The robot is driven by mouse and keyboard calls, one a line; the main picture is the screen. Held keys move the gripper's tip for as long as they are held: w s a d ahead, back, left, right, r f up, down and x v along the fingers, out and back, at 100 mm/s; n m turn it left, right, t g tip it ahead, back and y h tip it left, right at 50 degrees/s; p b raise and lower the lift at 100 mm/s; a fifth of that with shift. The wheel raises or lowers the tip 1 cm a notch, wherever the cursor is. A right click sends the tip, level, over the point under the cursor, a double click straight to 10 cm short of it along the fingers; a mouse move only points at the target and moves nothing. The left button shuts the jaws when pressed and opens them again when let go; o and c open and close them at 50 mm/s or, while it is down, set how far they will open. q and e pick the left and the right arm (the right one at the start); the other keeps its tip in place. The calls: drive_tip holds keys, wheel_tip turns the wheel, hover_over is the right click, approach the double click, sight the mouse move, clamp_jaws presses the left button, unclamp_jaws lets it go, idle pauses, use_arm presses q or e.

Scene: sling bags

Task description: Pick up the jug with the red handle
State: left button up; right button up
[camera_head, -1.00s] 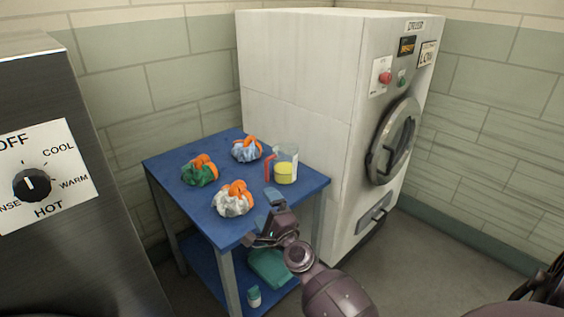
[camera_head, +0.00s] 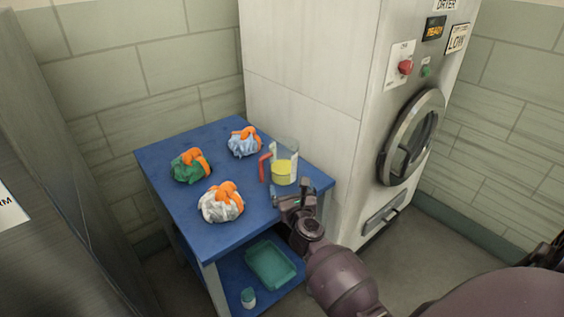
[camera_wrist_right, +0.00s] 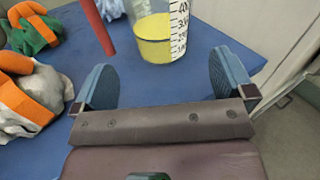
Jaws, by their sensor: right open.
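The clear jug (camera_head: 284,163) with a red handle (camera_head: 264,167) and yellow liquid stands upright at the right side of the blue table (camera_head: 230,239). My right gripper (camera_head: 290,190) is at the table's near right edge, just in front of the jug and apart from it. In the right wrist view the jug (camera_wrist_right: 158,32) is beyond the open, empty fingers (camera_wrist_right: 160,82), with its red handle (camera_wrist_right: 97,26) to the left of its body. My left gripper is not in view.
Three bundles with orange straps sit on the table: green (camera_head: 188,168), light blue (camera_head: 243,144) and white (camera_head: 218,206). The dryer (camera_head: 330,110) stands close to the table's right. A teal tray (camera_head: 270,264) and small bottle (camera_head: 248,298) are on the lower shelf.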

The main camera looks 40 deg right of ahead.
sight(287, 172)
drive_tip(key=shift+s+a+r, duration=0.15)
drive_tip(key=shift+a, duration=0.05)
drive_tip(key=shift+r+m, duration=0.1)
drive_tip(key=shift+m, duration=0.2)
drive_tip(key=b+x, duration=0.1)
drive_tip(key=x, duration=0.3)
drive_tip(key=shift+w+d, duration=0.15)
drive_tip(key=shift+w, duration=0.25)
drive_tip(key=shift+w+d, duration=0.35)
drive_tip(key=shift+w, duration=0.3)
drive_tip(key=b+x, duration=0.1)
drive_tip(key=x, duration=0.2)
drive_tip(key=shift+w+d, duration=0.1)
drive_tip(key=shift+d, duration=0.05)
drive_tip(key=shift+w+d, duration=0.25)
drive_tip(key=shift+w, duration=0.2)
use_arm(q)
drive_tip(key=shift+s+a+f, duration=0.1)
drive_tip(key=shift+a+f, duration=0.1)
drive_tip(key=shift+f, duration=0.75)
use_arm(e)
drive_tip(key=shift+c, duration=0.2)
